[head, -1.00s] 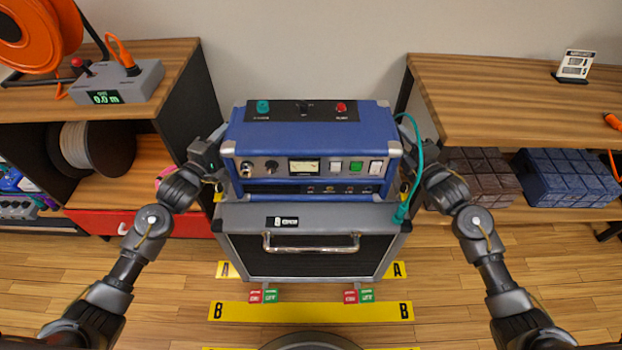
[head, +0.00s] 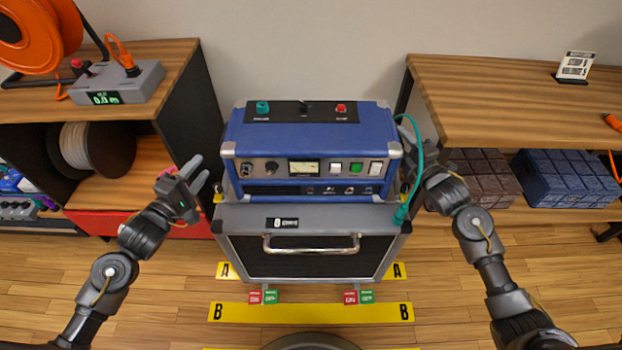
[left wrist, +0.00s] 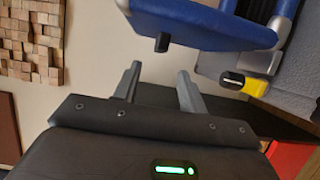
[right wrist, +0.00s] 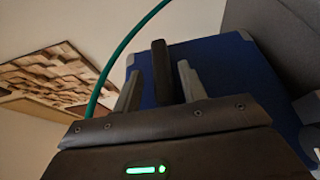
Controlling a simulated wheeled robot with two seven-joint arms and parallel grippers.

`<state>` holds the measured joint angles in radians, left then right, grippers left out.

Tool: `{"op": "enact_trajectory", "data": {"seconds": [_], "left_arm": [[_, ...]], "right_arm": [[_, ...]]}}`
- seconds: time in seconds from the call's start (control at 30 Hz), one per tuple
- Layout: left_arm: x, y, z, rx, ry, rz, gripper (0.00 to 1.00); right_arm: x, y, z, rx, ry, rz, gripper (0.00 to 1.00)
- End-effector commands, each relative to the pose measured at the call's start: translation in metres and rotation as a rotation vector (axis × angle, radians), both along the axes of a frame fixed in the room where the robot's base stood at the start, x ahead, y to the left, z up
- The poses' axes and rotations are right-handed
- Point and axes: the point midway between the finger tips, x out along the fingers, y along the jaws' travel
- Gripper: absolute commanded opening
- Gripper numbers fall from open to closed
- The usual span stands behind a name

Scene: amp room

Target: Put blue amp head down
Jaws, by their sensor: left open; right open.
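The blue amp head (head: 310,140) sits upright on top of the grey speaker cabinet (head: 245,214) in the head view. My left gripper (head: 194,172) is open and empty, a short way left of the amp head. In the left wrist view its open fingers (left wrist: 158,88) stand apart from the amp head (left wrist: 200,22) and its dark side handle (left wrist: 162,42). My right gripper (right wrist: 158,85) is open at the amp head's right side, with the dark handle (right wrist: 161,70) between or just beyond its fingers; I cannot tell if they touch it.
A teal cable (head: 417,150) hangs by the amp head's right end, close to my right gripper. Wooden shelves stand at left (head: 150,60) and right (head: 500,100). Yellow floor strips marked A and B (head: 310,312) lie in front of the cabinet.

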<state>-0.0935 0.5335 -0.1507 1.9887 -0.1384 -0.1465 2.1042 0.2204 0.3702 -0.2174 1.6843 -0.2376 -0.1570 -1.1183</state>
Motion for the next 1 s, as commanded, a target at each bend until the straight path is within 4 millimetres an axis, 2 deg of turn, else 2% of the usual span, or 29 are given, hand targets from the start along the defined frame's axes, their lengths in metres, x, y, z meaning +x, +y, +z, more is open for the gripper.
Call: {"op": "enact_trajectory", "data": {"seconds": [0.27, 0.7, 0.83, 1.0], "left_arm": [[-0.002, 0.001, 0.000, 0.000, 0.000, 0.000, 0.42], [-0.002, 0.001, 0.000, 0.000, 0.000, 0.000, 0.42], [-0.002, 0.001, 0.000, 0.000, 0.000, 0.000, 0.42], [-0.002, 0.001, 0.000, 0.000, 0.000, 0.000, 0.42]], "right_arm": [[-0.008, -0.004, -0.001, -0.002, 0.001, -0.001, 0.42], [-0.086, -0.036, -0.001, -0.003, 0.002, 0.001, 0.42], [-0.101, -0.043, -0.001, -0.001, 0.002, 0.000, 0.42], [-0.110, -0.047, 0.000, 0.000, 0.000, -0.001, 0.42]]}}
